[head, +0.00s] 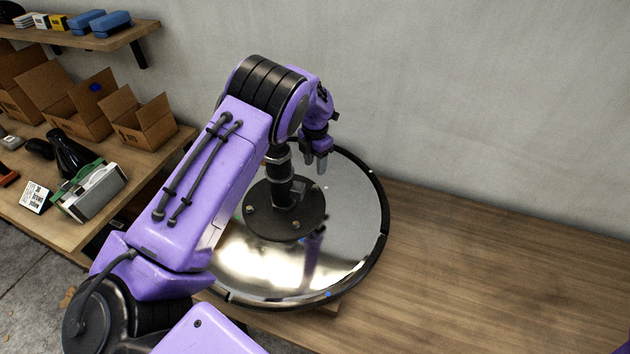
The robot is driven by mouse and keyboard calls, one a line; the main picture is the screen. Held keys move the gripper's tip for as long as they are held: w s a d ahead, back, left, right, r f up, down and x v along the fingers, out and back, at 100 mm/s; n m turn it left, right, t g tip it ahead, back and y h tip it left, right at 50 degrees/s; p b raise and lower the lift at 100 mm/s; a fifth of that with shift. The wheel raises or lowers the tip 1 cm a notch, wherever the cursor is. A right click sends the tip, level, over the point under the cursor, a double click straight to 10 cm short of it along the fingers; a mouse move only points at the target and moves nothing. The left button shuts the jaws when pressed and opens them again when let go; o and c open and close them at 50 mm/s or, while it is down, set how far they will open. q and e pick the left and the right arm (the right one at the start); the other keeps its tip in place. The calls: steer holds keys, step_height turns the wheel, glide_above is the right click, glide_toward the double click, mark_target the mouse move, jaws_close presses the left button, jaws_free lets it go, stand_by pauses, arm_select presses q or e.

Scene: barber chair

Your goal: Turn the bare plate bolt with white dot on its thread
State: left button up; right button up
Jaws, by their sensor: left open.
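A dark round plate (270,226) sits at the middle of a large shiny disc (345,235) with a black rim, lying on the wooden table. A dark upright post (280,190) rises from the plate. Small bolt heads show on the plate, one at its left (250,209) and one near its front right (295,224). They are too small to tell which has a white dot on its thread. My left gripper (315,164) is open and empty, fingers pointing down, above the disc just right of the post. My left arm hides part of the disc. My right gripper is not in view.
The wooden table (480,270) is clear to the right of the disc, with a grey wall behind. At left, a lower shelf holds open cardboard boxes (145,122) and a green-and-silver device (92,190). An upper shelf (95,38) carries blue packs (110,23).

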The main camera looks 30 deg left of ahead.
mark_target(315, 187)
arm_select(q)
step_height(315, 187, down, 9)
steer(key=shift+r+p, duration=0.15)
steer(key=shift+p, duration=0.85)
jaws_close()
